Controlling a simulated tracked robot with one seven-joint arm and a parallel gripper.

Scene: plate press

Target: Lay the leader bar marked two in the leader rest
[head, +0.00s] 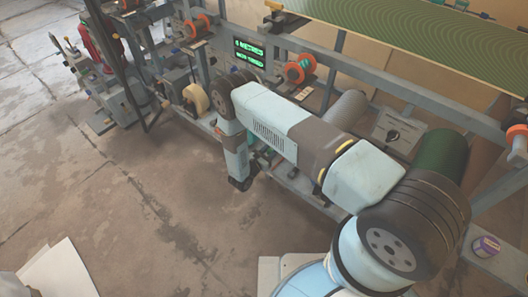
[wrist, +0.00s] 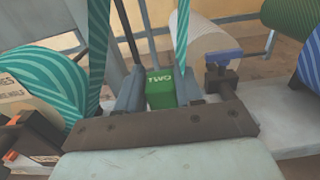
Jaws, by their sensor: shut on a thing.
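The green leader bar (wrist: 160,94) shows in the wrist view with the word TWO on its end. My gripper (wrist: 160,80) is shut on it, with one grey finger on each side. The far part of the bar is hidden. In the head view my gripper (head: 240,183) hangs low beside the machine's lower frame, and the bar cannot be made out clearly there. I cannot tell which part is the leader rest.
Teal striped web (wrist: 98,45) rises left of my gripper in the wrist view. A white roll (wrist: 205,45) and a blue-topped dark bracket (wrist: 222,65) stand to the right. In the head view, a green-lettered display (head: 249,53) sits behind my arm.

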